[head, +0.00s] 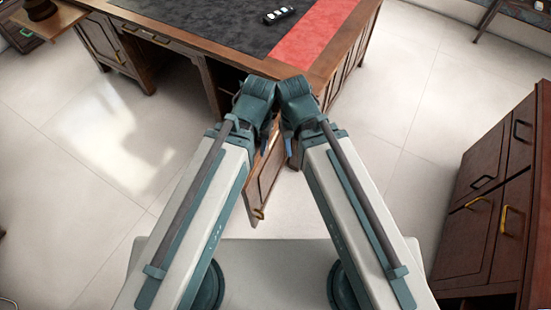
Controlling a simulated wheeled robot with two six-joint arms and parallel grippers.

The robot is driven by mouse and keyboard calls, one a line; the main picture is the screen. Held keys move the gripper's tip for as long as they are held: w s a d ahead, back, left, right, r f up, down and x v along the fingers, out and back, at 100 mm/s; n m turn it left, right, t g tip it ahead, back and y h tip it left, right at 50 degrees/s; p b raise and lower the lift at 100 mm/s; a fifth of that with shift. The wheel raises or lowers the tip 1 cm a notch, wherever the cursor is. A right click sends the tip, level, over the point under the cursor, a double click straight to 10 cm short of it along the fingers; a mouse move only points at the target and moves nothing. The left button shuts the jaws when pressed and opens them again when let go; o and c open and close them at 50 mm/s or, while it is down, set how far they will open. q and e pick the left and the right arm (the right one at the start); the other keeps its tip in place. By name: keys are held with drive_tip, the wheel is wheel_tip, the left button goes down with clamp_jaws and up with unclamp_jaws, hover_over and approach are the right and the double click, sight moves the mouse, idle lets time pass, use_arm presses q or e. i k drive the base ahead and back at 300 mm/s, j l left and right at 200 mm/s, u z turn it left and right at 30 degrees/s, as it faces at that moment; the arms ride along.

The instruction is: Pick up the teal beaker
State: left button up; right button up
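No teal beaker shows in the head view. My two arms reach forward from the bottom of the view, and their teal joints come close together in front of the desk (190,47).
The desk has a dark leather top (215,20) with a red strip (310,32). A small black object with white spots (279,14) lies on it. An open wooden door (264,180) hangs below. A drawer cabinet (490,205) stands right. Pale floor (75,200) is clear on the left.

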sight(242, 78)
drive_tip(key=j+z, duration=0.2)
drive_tip(key=j, duration=0.45)
drive_tip(key=i+j+z, duration=0.15)
drive_tip(key=j+z, duration=0.2)
drive_tip(key=j, duration=0.45)
drive_tip(key=i+j+z, duration=0.1)
drive_tip(key=j+z, duration=0.3)
drive_tip(key=j, duration=0.4)
drive_tip(key=j+z, duration=0.35)
drive_tip(key=j, duration=0.45)
drive_tip(key=j+z, duration=0.2)
drive_tip(key=j, duration=0.35)
drive_tip(key=i, duration=0.05)
